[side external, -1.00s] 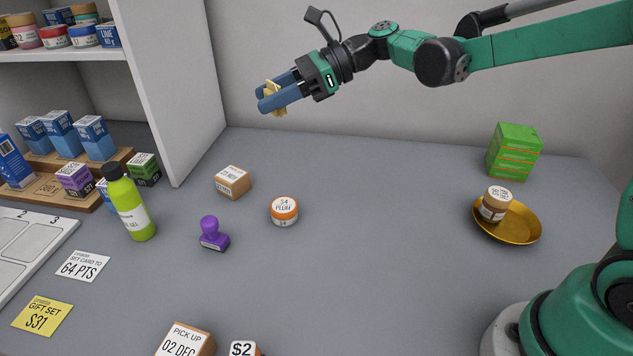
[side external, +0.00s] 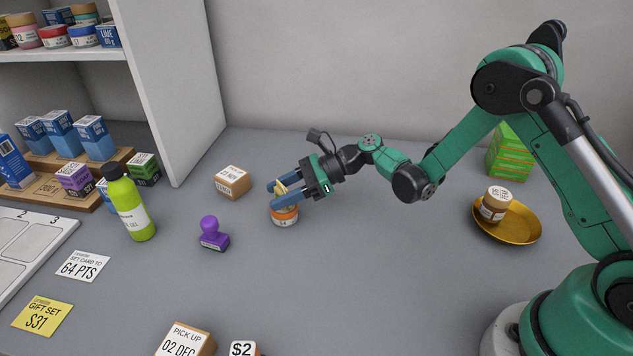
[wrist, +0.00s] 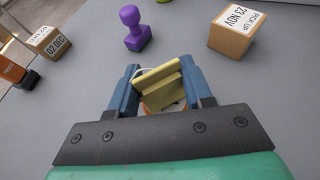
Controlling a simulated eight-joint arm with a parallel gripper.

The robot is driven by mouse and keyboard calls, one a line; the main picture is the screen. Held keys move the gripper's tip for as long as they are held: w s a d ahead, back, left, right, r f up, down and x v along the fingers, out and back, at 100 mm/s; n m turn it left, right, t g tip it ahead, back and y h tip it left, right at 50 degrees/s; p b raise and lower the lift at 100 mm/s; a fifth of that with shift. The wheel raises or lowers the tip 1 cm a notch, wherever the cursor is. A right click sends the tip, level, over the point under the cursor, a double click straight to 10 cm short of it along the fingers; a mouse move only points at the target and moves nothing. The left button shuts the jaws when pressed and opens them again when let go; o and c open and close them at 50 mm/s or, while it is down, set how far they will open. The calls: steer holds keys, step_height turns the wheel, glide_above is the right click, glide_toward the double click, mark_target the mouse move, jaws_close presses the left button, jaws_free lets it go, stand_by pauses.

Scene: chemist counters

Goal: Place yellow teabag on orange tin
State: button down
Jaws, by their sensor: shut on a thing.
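The yellow teabag (side external: 287,186) is held between the blue fingers of my gripper (side external: 281,190). In the wrist view the yellow teabag (wrist: 158,84) sits tilted between the fingertips of my gripper (wrist: 160,88). The orange tin (side external: 285,216) stands on the counter right under the fingertips, its lid mostly covered by them. In the wrist view only a little of its orange rim (wrist: 150,109) shows below the teabag. I cannot tell whether the teabag touches the lid.
A purple stamp (side external: 213,234) and a cardboard pick-up box (side external: 232,182) stand left of the tin. A green bottle (side external: 130,203) is farther left. A gold dish (side external: 524,228) with a brown jar (side external: 495,204) stands at the right.

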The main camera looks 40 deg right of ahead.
steer(key=shift+f, duration=0.2)
steer(key=shift+c, duration=1.8)
jaws_free()
steer(key=shift+d+r, duration=0.1)
steer(key=shift+r, duration=0.05)
steer(key=v, duration=1.2)
steer(key=s+r+n+t+h, duration=0.1)
steer(key=s+r+n+h, duration=0.2)
steer(key=n, duration=0.8)
steer(key=s+r+n+h, duration=0.2)
steer(key=s+n+h, duration=0.6)
steer(key=n, duration=0.3)
steer(key=shift+s+d+r+n+t+h, duration=0.15)
steer(key=shift+d+r+n+t+h, duration=0.2)
steer(key=shift+h, duration=0.45)
